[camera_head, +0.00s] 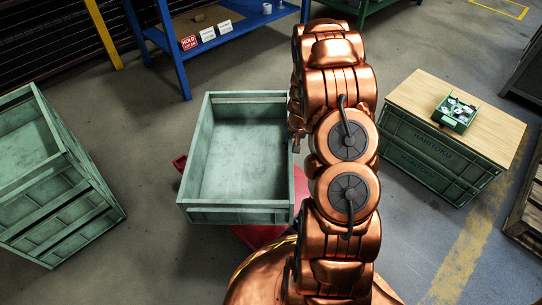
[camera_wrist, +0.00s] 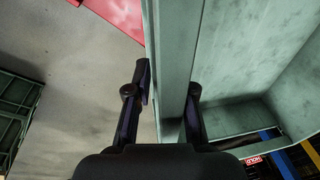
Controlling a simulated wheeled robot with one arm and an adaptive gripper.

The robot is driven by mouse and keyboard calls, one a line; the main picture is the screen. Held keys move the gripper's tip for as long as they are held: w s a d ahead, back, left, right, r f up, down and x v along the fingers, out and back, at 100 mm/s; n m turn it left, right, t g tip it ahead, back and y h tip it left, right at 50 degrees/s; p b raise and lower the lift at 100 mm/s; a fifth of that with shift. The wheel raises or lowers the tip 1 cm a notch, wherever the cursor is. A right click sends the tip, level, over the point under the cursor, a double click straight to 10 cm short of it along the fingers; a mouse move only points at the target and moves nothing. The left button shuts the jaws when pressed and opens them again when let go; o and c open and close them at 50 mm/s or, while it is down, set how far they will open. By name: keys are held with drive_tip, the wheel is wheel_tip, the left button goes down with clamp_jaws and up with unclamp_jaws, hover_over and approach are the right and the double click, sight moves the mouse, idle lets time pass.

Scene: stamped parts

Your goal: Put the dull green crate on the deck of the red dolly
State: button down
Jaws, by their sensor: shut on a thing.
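The dull green crate (camera_head: 243,207) is open-topped, looks empty and appears upright in the middle of the head view. My gripper is shut on its right wall; in the wrist view the fingers (camera_wrist: 168,88) straddle that wall (camera_wrist: 176,50), one on each side. In the head view my arm hides most of the gripper. The red dolly (camera_head: 301,190) is below the crate, with red showing at its right, left and near edges. Red also shows in the wrist view (camera_wrist: 118,10). The crate covers most of the deck, and I cannot tell whether it touches it.
Stacked green crates (camera_head: 70,195) stand at the left. A wood-topped green container (camera_head: 425,155) stands at the right with a small green bin (camera_head: 456,112) on it. A blue bench (camera_head: 225,45) is at the back, a pallet (camera_head: 526,205) at the right edge. Grey floor between is clear.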

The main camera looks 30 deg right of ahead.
drive_tip(key=shift+f+b, duration=1.55)
drive_tip(key=shift+f, duration=2.85)
drive_tip(key=c, duration=1)
unclamp_jaws()
drive_tip(key=shift+c, duration=0.2)
